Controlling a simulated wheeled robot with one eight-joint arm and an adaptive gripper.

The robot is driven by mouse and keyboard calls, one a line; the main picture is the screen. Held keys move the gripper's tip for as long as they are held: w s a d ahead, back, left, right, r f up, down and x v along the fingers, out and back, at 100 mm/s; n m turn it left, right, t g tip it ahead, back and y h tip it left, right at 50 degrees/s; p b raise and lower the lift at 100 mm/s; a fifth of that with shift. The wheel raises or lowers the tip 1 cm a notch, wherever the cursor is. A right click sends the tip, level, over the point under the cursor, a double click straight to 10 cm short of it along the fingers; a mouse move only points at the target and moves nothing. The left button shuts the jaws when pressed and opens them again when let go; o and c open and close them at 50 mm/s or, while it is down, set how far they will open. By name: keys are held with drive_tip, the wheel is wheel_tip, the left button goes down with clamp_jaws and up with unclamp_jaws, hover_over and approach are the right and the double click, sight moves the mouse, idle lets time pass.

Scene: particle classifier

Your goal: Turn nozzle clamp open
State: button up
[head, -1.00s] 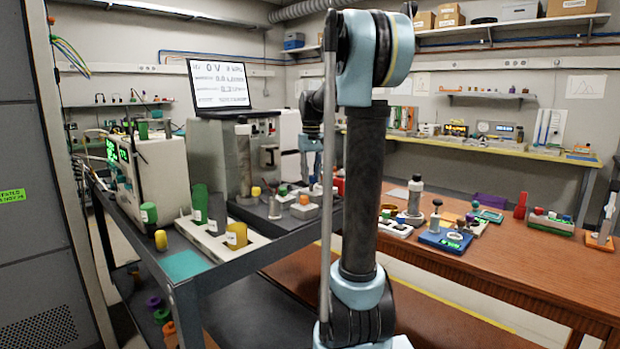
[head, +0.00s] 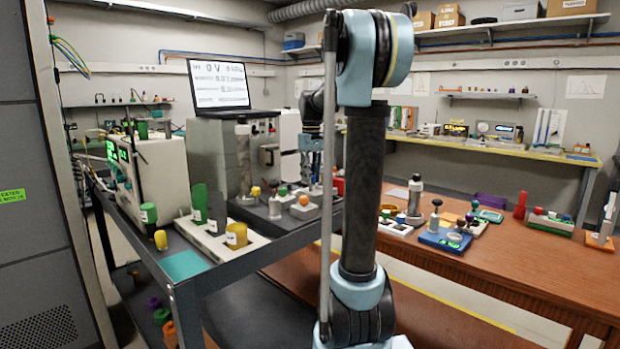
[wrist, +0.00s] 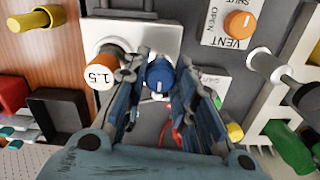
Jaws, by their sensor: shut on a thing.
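In the wrist view a round blue knob (wrist: 160,76) with a white line on its face sits between my two fingers. I take it to be the nozzle clamp, though no label on it is readable. My gripper (wrist: 161,84) is shut on this knob, with one finger on each side. The white line runs roughly up and down in the picture. In the head view my gripper (head: 312,160) is small beside the grey instrument (head: 213,150), partly hidden by my own arm, and the knob cannot be made out there.
An orange-capped "1.5" piece (wrist: 103,73) stands close left of the fingers in the wrist view. An orange vent knob (wrist: 240,24) marked open and shut is at upper right, with a grey-handled part (wrist: 275,70) below it. A laptop (head: 220,85) stands on the instrument.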

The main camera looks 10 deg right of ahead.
drive_tip(key=o, duration=1.1)
wheel_tip(320, 180, up, 12)
drive_tip(key=shift+f, duration=0.1)
drive_tip(key=s+f+m, duration=0.1)
drive_tip(key=s+f, duration=0.9)
drive_tip(key=s, duration=0.1)
drive_tip(key=s+f+m+t, duration=0.1)
drive_tip(key=s+f+m, duration=0.1)
drive_tip(key=s+f, duration=0.9)
drive_tip(key=s+f+m+t, duration=0.1)
drive_tip(key=s+f+m, duration=0.1)
drive_tip(key=s+f, duration=0.9)
drive_tip(key=shift+s+f, duration=0.15)
drive_tip(key=shift+s, duration=0.65)
